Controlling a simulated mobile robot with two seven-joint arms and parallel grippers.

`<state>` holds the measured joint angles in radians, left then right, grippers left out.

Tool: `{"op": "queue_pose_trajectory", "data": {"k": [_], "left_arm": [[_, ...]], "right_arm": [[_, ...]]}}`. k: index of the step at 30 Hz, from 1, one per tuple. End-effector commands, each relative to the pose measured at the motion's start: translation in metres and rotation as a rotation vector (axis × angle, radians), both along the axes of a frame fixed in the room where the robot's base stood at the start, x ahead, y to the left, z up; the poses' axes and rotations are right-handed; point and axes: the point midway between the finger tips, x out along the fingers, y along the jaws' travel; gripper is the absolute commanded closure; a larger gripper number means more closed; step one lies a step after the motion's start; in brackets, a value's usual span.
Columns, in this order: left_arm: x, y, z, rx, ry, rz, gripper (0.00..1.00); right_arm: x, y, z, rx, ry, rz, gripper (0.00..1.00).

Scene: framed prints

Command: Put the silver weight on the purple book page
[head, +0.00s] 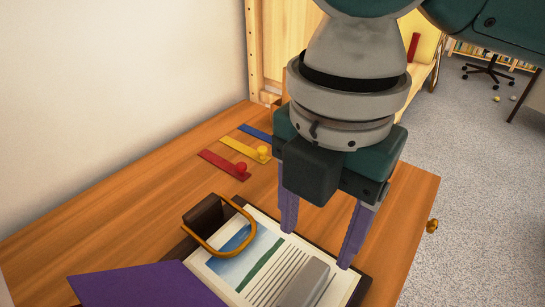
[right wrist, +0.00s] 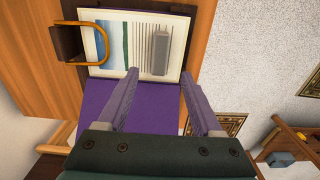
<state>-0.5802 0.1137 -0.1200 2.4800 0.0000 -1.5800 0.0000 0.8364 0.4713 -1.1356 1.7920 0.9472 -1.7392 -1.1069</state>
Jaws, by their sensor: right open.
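The silver weight (head: 306,285) is a grey bar lying on the white printed page (head: 262,258), over its lines of text; it also shows in the right wrist view (right wrist: 160,50). The purple book page (head: 145,285) adjoins the printed page and shows below it in the right wrist view (right wrist: 97,95). My right gripper (head: 316,247) is open, its two purple fingers apart above the printed page. In the right wrist view its fingertips (right wrist: 160,73) spread to either side of the weight's line, with nothing between them. My left gripper is not in view.
A dark brown block with a golden loop (head: 250,225) stands at the page's edge, the loop reaching over the page. Red (head: 222,165), yellow (head: 243,149) and blue (head: 257,132) strips lie further back on the wooden tabletop (head: 120,220). The tabletop at left is clear.

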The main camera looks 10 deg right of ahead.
Motion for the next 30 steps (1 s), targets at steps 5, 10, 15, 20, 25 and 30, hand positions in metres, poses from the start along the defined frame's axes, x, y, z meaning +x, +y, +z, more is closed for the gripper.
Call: {"op": "queue_pose_trajectory", "data": {"k": [5,10,15,20,25,30], "left_arm": [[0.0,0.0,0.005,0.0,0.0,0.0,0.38],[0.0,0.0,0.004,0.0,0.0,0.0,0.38],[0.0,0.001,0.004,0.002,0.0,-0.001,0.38],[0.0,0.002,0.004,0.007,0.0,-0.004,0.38],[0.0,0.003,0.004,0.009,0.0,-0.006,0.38],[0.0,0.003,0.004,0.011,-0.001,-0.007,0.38]], "right_arm": [[0.0,0.0,0.018,0.001,-0.001,-0.001,0.33],[-0.003,0.005,0.017,0.016,0.0,-0.016,0.33],[-0.025,0.039,0.004,0.165,-0.009,-0.201,0.33],[-0.046,0.062,-0.002,0.37,-0.006,-0.647,0.33],[-0.062,0.029,-0.014,0.464,-0.009,-1.256,0.33],[-0.092,-0.037,-0.029,0.41,-0.079,-1.765,0.33]]}}
